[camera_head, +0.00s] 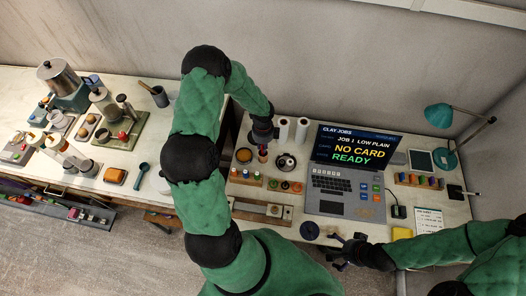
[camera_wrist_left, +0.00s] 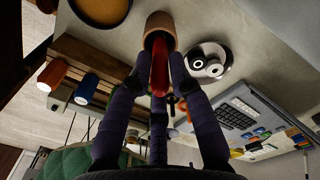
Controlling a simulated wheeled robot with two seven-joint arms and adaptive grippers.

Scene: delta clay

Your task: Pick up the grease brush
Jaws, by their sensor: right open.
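A red handle, which looks like the grease brush (camera_wrist_left: 159,78), stands in a tan cup (camera_wrist_left: 160,22) in the left wrist view. The fingers of my left gripper (camera_wrist_left: 157,65) surround the handle; whether they press on it I cannot tell. The brush's lower end is hidden in the cup. In the head view my left gripper (camera_head: 263,137) points down over the left part of the right-hand table, above the small cup area. My right gripper (camera_head: 345,250) is open and empty at that table's front edge.
White rolls (camera_head: 302,130) stand behind, and a round metal-and-black piece (camera_head: 286,163) sits close by. A wooden rack with coloured pegs (camera_head: 246,177) is in front. The left-hand table (camera_head: 75,84) holds jars and trays.

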